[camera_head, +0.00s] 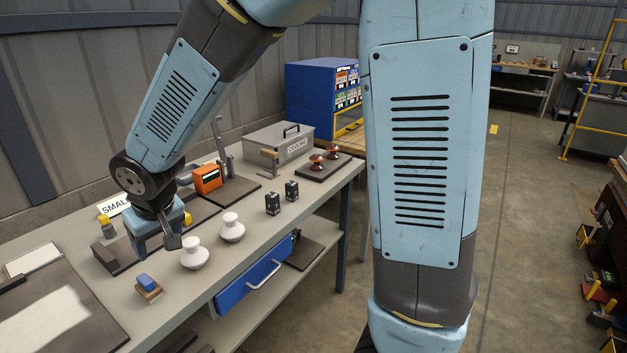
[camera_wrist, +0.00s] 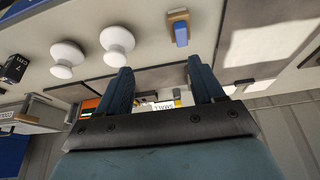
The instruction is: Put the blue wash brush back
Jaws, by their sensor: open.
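A small blue block on a tan base (camera_head: 149,286), which looks like the blue wash brush, rests on the grey bench near its front edge. It also shows at the top of the wrist view (camera_wrist: 180,31). My gripper (camera_head: 163,238) is over the bench, behind and to the right of the brush. In the wrist view my gripper (camera_wrist: 160,66) has its two dark fingers wide apart with nothing between them. The brush is beyond the fingertips and untouched. Its resting place cannot be identified for sure.
Two white insulators (camera_head: 194,254) (camera_head: 231,228) stand right of the brush, close to my gripper. Two small black blocks (camera_head: 272,203) (camera_head: 292,190) stand farther right. A dark panel (camera_head: 60,312) lies left of the brush. An orange device (camera_head: 207,178) stands behind.

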